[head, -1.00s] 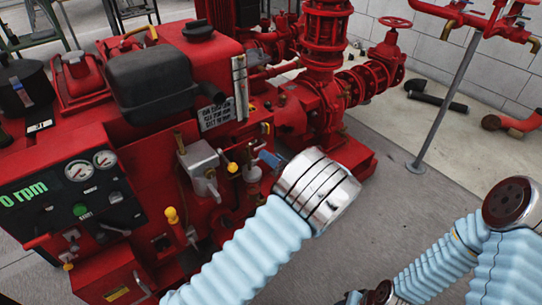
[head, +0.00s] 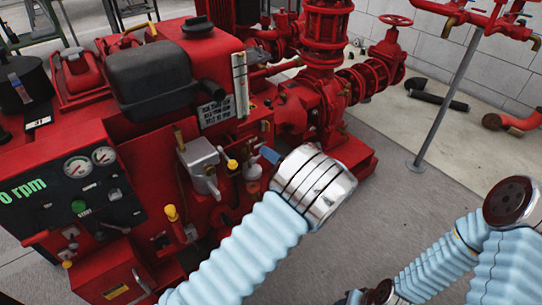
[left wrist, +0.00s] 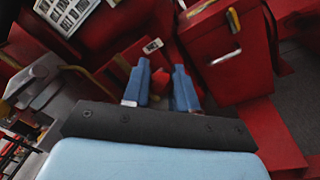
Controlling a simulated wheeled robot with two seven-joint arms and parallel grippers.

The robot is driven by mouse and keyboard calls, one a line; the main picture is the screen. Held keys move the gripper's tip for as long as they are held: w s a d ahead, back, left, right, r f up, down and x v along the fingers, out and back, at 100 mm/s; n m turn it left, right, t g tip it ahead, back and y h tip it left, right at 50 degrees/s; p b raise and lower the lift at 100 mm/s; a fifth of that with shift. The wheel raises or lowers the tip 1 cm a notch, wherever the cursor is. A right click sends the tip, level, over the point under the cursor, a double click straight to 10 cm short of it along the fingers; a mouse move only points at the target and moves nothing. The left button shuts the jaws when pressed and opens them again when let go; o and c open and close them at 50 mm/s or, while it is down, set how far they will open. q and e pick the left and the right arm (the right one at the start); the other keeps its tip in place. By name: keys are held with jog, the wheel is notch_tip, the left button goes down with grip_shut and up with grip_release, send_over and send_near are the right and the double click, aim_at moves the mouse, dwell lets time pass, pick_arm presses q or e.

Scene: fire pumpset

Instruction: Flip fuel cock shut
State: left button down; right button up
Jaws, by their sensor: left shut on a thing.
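My left gripper (head: 270,156) is beside the engine's side face, mostly hidden behind my silver wrist, with a blue finger showing in the head view. In the left wrist view, its two blue fingers (left wrist: 160,82) stand on either side of a small red piece (left wrist: 161,84) and are shut on it. This piece appears to be the fuel cock's handle, but its shape is blurred and partly covered. In the head view the cock itself cannot be made out clearly behind my wrist.
The red engine (head: 130,140) has a gauge panel (head: 88,190) at left and yellow knobs (head: 232,164) close to the gripper. The red pump (head: 310,115) stands behind. Grey floor (head: 400,230) is clear to the right, with a pipe stand (head: 440,105) farther back.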

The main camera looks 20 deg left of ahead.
pick_arm(q)
jog(key=shift+f+m+b, duration=0.45)
jog(key=shift+f+m, duration=0.15)
jog(key=shift+f, duration=0.2)
jog(key=shift+m, duration=0.6)
jog(key=c, duration=0.9)
grip_release()
jog(key=shift+s, duration=0.1)
pick_arm(e)
notch_tip(320, 180, down, 2)
jog(key=shift+d+f, duration=0.1)
jog(key=shift+d, duration=0.05)
pick_arm(q)
jog(key=shift+r, duration=0.1)
jog(key=shift+d, duration=0.2)
jog(key=b+v, duration=0.1)
jog(key=v, duration=1.2)
jog(key=shift+s+d, duration=0.15)
jog(key=shift+d, duration=0.05)
pick_arm(e)
jog(key=shift+f, duration=0.35)
